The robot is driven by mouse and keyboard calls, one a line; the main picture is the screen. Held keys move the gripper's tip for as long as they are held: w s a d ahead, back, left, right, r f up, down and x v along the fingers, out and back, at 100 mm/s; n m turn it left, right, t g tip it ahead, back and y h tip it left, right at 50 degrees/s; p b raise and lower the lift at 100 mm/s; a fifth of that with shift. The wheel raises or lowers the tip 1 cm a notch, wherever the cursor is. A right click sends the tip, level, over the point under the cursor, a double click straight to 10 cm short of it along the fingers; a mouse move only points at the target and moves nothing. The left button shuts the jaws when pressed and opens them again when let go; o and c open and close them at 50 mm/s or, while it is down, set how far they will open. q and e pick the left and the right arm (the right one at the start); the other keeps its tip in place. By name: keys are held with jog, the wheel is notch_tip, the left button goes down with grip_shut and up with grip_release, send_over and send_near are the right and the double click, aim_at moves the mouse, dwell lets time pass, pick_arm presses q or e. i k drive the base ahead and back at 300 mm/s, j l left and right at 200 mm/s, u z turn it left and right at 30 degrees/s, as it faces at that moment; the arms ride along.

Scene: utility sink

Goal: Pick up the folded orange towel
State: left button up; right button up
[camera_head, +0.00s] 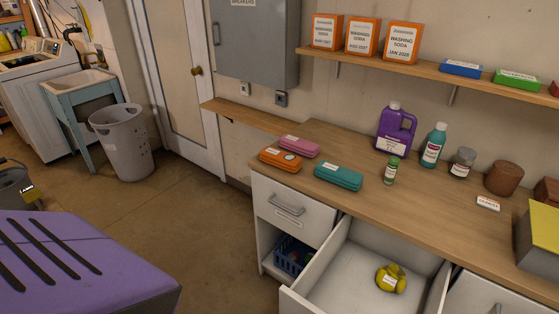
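The folded orange towel (280,161) lies on the left end of the wooden counter, near its front edge. It has a small white label and a round mark on top. A folded pink towel (299,146) lies just behind it, and a folded teal towel (338,177) lies to its right. Neither of my grippers shows in the head view.
The counter (400,208) holds a purple jug (396,130), a teal bottle (434,146), a small green bottle (391,171) and jars farther right. An open drawer (340,270) juts out below, with a yellow object (391,279) inside. A shelf (440,70) runs above.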

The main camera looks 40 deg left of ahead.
aim_at(289, 162)
jog(key=j+u, duration=0.15)
jog(key=u, duration=0.3)
jog(key=j+u, duration=0.15)
jog(key=u, duration=0.35)
jog(key=i+j+u, duration=0.1)
jog(key=u, duration=0.35)
jog(key=i+j+u, duration=0.1)
jog(key=u, duration=0.4)
jog(key=i+j+u, duration=0.1)
jog(key=u, duration=0.35)
jog(key=i+z, duration=0.45)
jog(key=i, duration=0.15)
jog(key=i+j+z, duration=0.25)
jog(key=i+z, duration=0.15)
jog(key=i, duration=0.15)
